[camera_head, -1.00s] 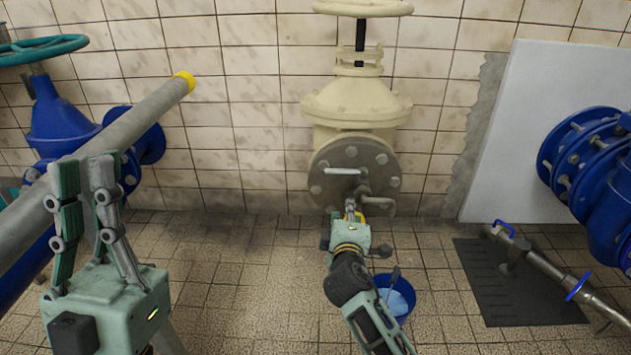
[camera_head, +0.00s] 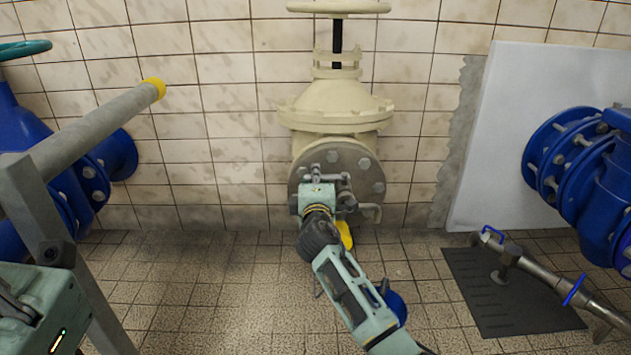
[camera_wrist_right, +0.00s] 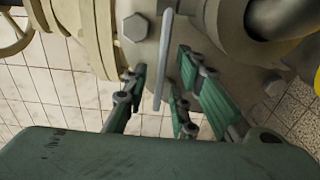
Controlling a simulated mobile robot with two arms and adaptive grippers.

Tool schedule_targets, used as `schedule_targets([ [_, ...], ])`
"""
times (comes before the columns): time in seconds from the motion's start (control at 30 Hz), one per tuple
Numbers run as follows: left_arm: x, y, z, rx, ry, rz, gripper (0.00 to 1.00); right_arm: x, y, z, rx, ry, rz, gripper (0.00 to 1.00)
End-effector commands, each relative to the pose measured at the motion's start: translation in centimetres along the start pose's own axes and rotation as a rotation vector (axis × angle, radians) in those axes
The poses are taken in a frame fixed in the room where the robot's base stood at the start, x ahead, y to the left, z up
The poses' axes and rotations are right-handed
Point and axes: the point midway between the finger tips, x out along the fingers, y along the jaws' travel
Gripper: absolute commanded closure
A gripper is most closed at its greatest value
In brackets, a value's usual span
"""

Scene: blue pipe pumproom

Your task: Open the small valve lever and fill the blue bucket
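The cream valve (camera_head: 337,105) stands at the tiled wall, with a bolted grey flange low on it. A thin silver bar, seemingly the small valve lever (camera_wrist_right: 163,60), crosses the flange face. My right gripper (camera_head: 318,172) is at the flange. In the wrist view its green fingers (camera_wrist_right: 160,85) are apart, with the bar between them; I cannot see them clamp it. A bent spout (camera_head: 372,211) shows right of the gripper. The blue bucket (camera_head: 396,307) on the floor is mostly hidden behind my right arm. My left gripper (camera_head: 22,308) is cut off at the lower left.
A grey pipe with a yellow end (camera_head: 154,88) reaches across the left. Blue pipework (camera_head: 590,170) stands right, above a dark floor mat (camera_head: 510,290) and a metal pipe with blue handles. A yellow part (camera_head: 345,235) shows below the flange. Floor left of my right arm is clear.

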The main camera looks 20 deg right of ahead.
Motion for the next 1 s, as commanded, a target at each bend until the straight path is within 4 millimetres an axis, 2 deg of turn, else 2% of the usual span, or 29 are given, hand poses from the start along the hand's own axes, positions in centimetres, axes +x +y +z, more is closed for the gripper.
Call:
schedule_targets([
  [0.17,0.04,0.0,0.0,0.0,0.0,0.0,1.0,-0.01,0.06,0.02,0.0,0.0,0.0,0.76],
  [0.43,0.04,0.01,0.0,0.0,0.0,0.0,1.0,-0.03,0.04,0.02,0.001,0.0,0.0,0.99],
  [1.0,0.17,-0.01,0.01,-0.001,0.001,0.0,1.0,-0.05,0.03,0.12,0.0,0.0,-0.001,1.0],
])
